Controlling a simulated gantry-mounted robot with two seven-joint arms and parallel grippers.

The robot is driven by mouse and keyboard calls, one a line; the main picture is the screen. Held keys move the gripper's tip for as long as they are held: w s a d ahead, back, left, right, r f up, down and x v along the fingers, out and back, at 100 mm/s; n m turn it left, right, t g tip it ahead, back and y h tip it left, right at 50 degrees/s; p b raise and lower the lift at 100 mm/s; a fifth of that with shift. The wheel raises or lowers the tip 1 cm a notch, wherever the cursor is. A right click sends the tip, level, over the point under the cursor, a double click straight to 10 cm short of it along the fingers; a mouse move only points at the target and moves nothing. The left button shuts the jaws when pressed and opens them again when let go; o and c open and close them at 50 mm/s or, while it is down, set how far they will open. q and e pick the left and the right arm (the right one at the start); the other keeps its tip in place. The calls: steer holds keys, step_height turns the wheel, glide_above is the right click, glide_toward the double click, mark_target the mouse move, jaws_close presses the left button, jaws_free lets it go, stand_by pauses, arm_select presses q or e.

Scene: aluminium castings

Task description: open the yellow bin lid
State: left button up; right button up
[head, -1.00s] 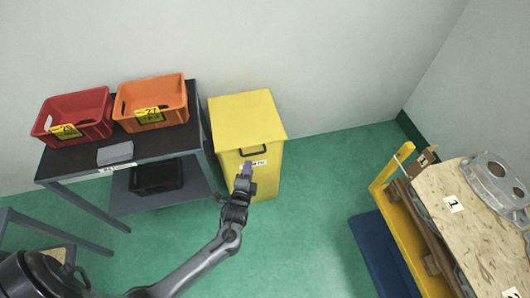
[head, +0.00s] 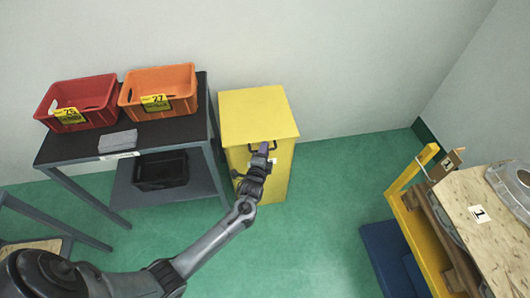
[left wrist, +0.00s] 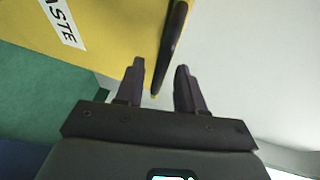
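The yellow bin (head: 270,185) stands on the floor beside the shelf table, its flat yellow lid (head: 257,113) closed. A dark handle (head: 273,146) sits at the front edge of the lid, partly hidden by my left gripper (head: 264,149). A white label (left wrist: 63,20) shows on the bin's yellow front. My right gripper is not in view.
A dark table (head: 170,133) left of the bin holds a red crate (head: 98,88), an orange crate (head: 172,79) and a grey block (head: 118,141). A black tray (head: 160,172) is on its lower shelf. A yellow-framed cart (head: 425,232) stands at right. Green floor between is clear.

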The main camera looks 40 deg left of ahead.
arm_select(q)
steer(key=shift+w+a+f, duration=0.15)
steer(key=shift+w+a, duration=0.1)
steer(key=shift+w, duration=0.3)
jaws_close()
